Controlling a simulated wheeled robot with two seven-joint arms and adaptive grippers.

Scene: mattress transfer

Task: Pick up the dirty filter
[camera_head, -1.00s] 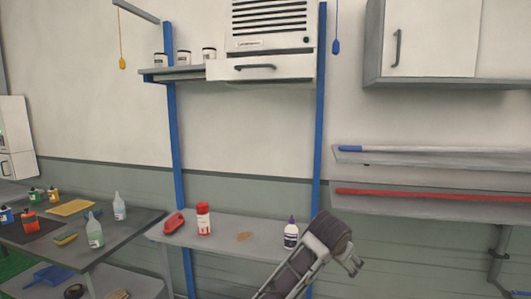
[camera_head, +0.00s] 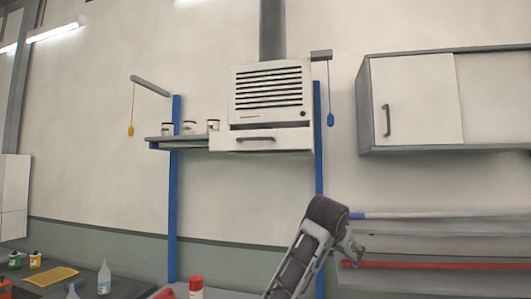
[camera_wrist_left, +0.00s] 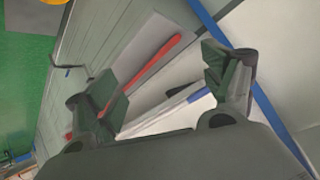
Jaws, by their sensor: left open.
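No dirty filter can be made out in any view. A white vented unit (camera_head: 271,93) hangs on the wall in the head view. Its handled drawer front (camera_head: 262,140) stands out from the body with a dark gap above it, and the drawer's inside is hidden from this low angle. My left gripper (camera_wrist_left: 163,72) is open and empty in the left wrist view, with its fingers spread in front of the wall rails. In the head view one of my arms rises below and right of the unit, apart from it. My right gripper cannot be made out.
Several small cans stand on the shelf (camera_head: 165,145) left of the unit. Blue posts (camera_head: 174,200) flank it. A white cabinet (camera_head: 415,100) and rails with a red pole (camera_head: 430,265) are at right. Bottles (camera_head: 104,277) stand on the bench at lower left.

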